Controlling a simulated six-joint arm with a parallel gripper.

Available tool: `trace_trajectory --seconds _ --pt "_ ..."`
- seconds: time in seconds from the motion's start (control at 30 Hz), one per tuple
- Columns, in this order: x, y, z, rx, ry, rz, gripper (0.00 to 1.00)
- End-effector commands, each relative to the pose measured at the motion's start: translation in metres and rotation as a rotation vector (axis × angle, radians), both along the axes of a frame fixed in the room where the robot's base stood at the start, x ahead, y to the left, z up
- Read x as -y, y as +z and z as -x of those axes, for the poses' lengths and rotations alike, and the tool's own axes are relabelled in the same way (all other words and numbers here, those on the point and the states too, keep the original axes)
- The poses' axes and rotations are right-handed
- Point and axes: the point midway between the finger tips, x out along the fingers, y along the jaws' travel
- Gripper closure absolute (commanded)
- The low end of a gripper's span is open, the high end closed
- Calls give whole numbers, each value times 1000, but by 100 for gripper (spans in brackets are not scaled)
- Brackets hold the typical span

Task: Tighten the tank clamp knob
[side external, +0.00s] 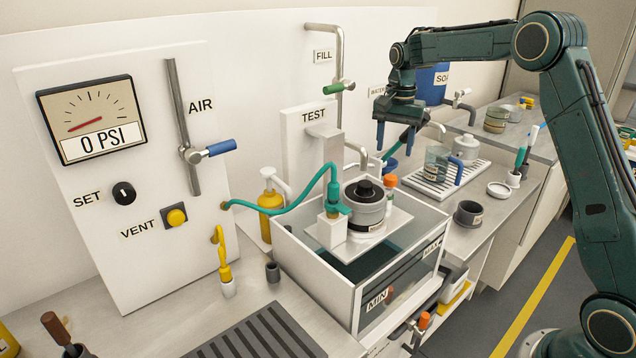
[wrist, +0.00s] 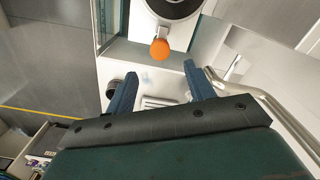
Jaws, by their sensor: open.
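The orange knob (side external: 389,181), which looks like the tank clamp knob, stands upright beside the grey round vessel (side external: 366,207) on top of the clear-sided tank (side external: 283,242). The orange knob also shows in the wrist view (wrist: 159,49), just beyond my fingertips and between their lines. My gripper (side external: 395,147) hangs above the bench, higher than the knob and apart from it, with its fingers pointing down. In the wrist view my gripper (wrist: 160,77) has its two blue fingers spread with nothing between them. The base of the knob is partly hidden.
A teal hose (side external: 285,207) arches to the tank's left side. A clear jug with a blue handle (side external: 440,164) stands on a slatted tray (side external: 447,184) behind. A dark grey cup (side external: 468,214) is right of the tank. A gauge (side external: 92,120) reads 0 PSI.

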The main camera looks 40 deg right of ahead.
Motion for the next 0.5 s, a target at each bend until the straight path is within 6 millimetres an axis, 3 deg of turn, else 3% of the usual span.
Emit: trace_trajectory --seconds 0.2,0.5 --pt "0 31 0 3 0 1 46" --pt "0 45 0 1 0 0 46"
